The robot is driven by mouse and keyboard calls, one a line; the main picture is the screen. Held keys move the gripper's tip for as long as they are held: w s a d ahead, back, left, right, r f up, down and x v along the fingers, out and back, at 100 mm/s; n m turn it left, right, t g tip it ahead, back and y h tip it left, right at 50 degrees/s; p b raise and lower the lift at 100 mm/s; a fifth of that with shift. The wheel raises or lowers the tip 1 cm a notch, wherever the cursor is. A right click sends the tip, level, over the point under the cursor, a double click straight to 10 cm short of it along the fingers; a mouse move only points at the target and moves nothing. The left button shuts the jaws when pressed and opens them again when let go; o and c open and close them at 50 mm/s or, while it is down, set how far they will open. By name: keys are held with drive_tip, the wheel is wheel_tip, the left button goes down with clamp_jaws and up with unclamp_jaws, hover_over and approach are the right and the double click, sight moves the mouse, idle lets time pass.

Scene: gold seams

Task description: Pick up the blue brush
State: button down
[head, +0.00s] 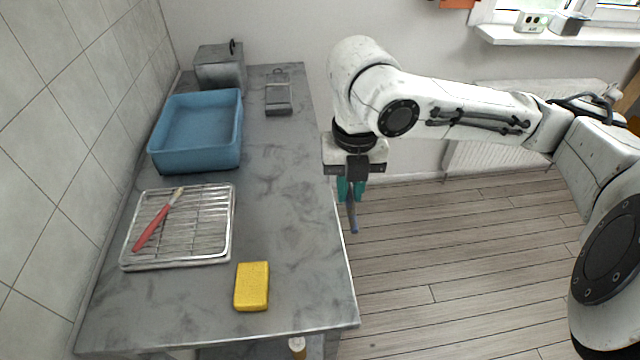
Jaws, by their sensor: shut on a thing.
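My gripper (351,189) hangs pointing down from my arm, just past the right edge of the counter and over the floor. Its teal fingers are shut on the blue brush (353,219), a thin stick-like thing. The brush points downward, with a blue tip at its lower end. Its upper part is hidden between the fingers. It appears clear of the counter and touches nothing else that I can see.
The grey counter (285,210) holds a blue basin (196,155), a wire rack (205,238) with a red-handled brush (152,228) on it, a yellow sponge (252,286), a grey box (220,68) and a small grey device (278,98). The counter's middle is clear.

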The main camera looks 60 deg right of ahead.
drive_tip(key=shift+s+r+p, duration=0.15)
drive_tip(key=shift+r+p, duration=0.35)
drive_tip(key=shift+p, duration=0.4)
drive_tip(key=p, duration=0.2)
drive_tip(key=shift+s+r+p, duration=0.1)
drive_tip(key=shift+s+p, duration=0.2)
drive_tip(key=s+p, duration=0.1)
drive_tip(key=p, duration=0.2)
